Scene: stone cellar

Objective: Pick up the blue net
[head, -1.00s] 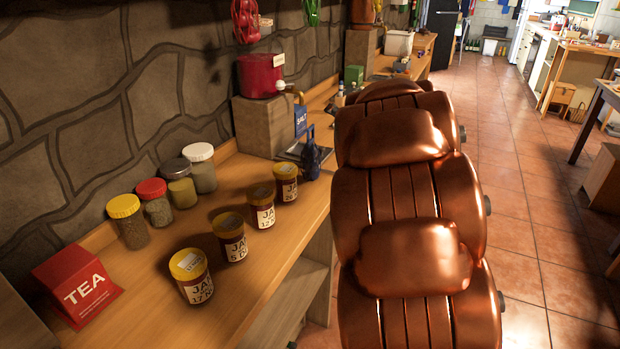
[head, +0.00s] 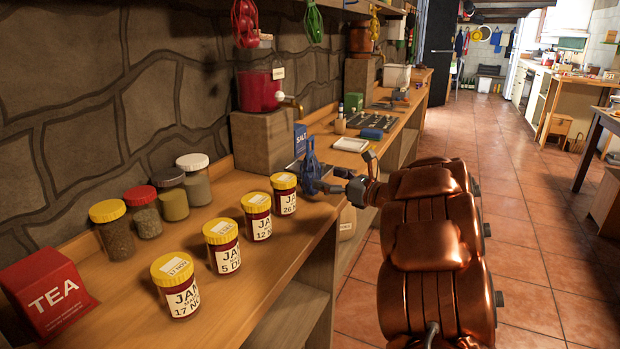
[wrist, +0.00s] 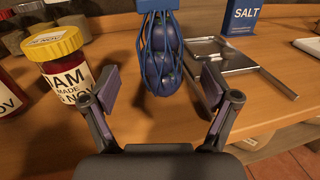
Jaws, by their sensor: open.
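The blue net (head: 311,166) holds dark blue-purple round things. In the head view it is at the counter's edge, beyond the row of jam jars. In the wrist view the net (wrist: 162,58) is upright in the top middle, and its top is cut off. I cannot tell whether it stands or hangs. My gripper (head: 346,172) is open and empty to the right of the net. In the wrist view my gripper's (wrist: 158,88) two fingers are spread to either side, with the net's lower end ahead of the gap.
Jam jars with yellow lids (head: 223,246) line the counter (head: 125,280); one (wrist: 60,65) is just left of my left finger. A metal-framed tray (wrist: 240,68) and a blue SALT box (wrist: 242,18) are to the net's right. Open tiled floor (head: 530,225) lies right.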

